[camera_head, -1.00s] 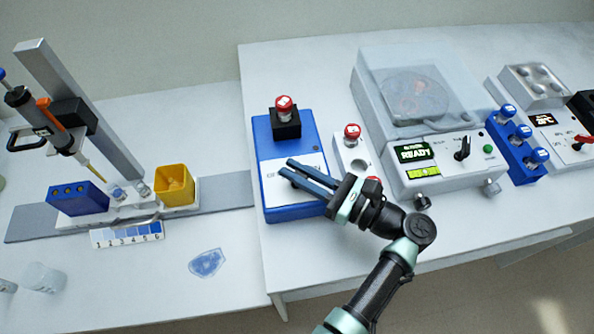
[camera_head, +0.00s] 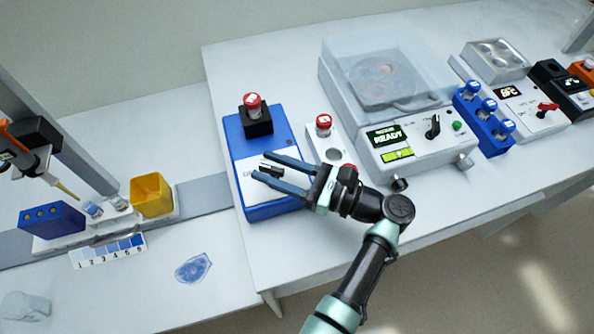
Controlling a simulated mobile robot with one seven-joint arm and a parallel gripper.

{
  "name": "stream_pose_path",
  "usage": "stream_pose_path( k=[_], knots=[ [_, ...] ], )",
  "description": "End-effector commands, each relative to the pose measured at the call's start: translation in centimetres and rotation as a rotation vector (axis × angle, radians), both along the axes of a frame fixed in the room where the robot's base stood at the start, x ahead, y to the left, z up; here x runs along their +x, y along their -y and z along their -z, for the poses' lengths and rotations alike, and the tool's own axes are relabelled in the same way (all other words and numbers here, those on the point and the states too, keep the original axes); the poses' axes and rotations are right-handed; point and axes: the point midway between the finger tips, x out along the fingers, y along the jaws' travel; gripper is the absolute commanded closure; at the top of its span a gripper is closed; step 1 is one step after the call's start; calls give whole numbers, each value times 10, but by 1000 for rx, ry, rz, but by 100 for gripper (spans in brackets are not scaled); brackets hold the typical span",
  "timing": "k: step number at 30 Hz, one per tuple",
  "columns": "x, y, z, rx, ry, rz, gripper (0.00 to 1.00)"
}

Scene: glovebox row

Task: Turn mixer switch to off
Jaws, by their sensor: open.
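The mixer is a blue box (camera_head: 236,140) with a white front panel, on the raised bench left of centre. A red-capped vial (camera_head: 252,104) stands in a black holder on its top. A small black switch (camera_head: 270,169) shows on the panel, between the fingers of my gripper (camera_head: 259,168). My gripper comes in from the right with its two blue fingers apart, one on each side of the switch. I cannot tell whether a finger touches it. The panel marking is partly hidden by the fingers.
Right of the mixer is a white block with a red-capped vial (camera_head: 324,124), close to my gripper. Beyond it are a lidded centrifuge reading READY (camera_head: 387,138) and a blue vial rack (camera_head: 483,120). A yellow bin (camera_head: 152,195) and pipette stand are on the lower bench at left.

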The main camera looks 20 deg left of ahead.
Motion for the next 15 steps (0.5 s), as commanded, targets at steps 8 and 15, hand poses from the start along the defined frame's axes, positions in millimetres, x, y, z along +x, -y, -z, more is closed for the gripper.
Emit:
stream_pose_path(
  k=[8,15],
  knots=[
    [-2,25,1,0,1,6,55],
    [-9,82,2,1,2,7,55]
  ],
)
